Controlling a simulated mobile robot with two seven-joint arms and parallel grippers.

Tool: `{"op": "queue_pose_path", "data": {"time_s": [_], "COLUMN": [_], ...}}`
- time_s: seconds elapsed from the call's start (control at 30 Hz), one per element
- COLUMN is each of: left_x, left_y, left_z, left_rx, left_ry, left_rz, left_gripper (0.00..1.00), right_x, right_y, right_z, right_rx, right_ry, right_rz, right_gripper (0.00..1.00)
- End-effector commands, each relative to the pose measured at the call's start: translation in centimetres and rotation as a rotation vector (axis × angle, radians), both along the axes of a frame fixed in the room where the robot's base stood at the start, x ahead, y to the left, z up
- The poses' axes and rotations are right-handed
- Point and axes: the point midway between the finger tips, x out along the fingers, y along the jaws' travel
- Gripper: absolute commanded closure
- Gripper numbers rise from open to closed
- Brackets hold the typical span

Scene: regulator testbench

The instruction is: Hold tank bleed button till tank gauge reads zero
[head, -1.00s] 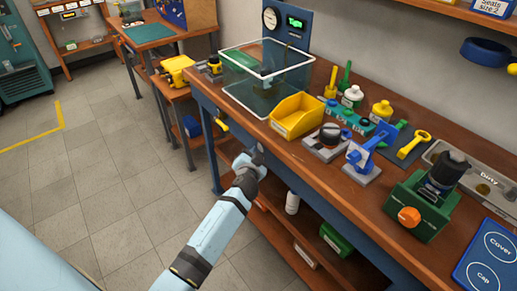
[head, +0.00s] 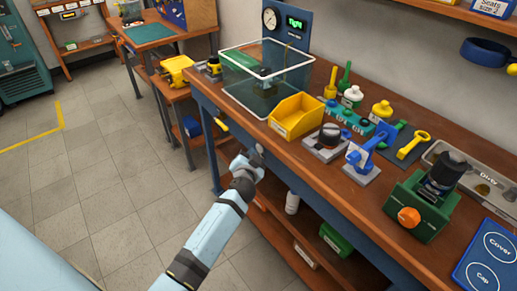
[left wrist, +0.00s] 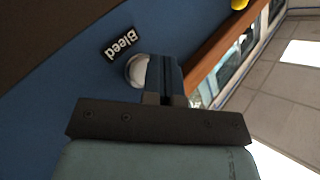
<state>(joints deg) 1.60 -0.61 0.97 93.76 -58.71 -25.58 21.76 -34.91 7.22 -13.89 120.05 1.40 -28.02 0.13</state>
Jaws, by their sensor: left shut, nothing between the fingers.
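The tank bleed button is a pale round knob (left wrist: 136,71) beside a black "Bleed" label (left wrist: 122,43) on the blue bench edge in the left wrist view. My left gripper (left wrist: 165,72) is shut and empty, its fingertips at the button and covering part of it. Whether the button is pressed in cannot be told. In the head view the left gripper (head: 258,151) is at the bench's front edge and hides the button. A round white dial gauge (head: 270,18) is on the blue back panel; its reading is too small to tell. My right gripper is not in view.
A green-lit display (head: 296,20) beside the gauge seems to read "Tight". A clear box (head: 268,72) and a yellow bin (head: 296,116) stand on the bench (head: 340,190). Several fixtures and tools fill the right side. The floor at left is clear.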

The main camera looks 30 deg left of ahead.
Motion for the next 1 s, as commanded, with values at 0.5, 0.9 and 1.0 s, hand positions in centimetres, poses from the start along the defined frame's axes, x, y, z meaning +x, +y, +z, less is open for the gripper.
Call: {"op": "queue_pose_path", "data": {"time_s": [0.5, 0.9, 1.0], "left_x": [-1.1, -4.6, -5.2], "left_y": [0.3, 1.8, 2.0], "left_z": [-0.1, -0.1, -0.1], "left_rx": [-0.002, -0.002, -0.002], "left_ry": [0.002, 0.002, 0.002], "left_rz": [0.001, 0.001, 0.001], "left_gripper": [1.00, 1.00, 1.00], "right_x": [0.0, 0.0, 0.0], "right_y": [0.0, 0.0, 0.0], "right_z": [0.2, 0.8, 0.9], "right_rx": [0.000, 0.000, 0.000], "right_ry": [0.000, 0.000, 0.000], "right_rz": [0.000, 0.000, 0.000], "right_gripper": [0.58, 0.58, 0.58]}}
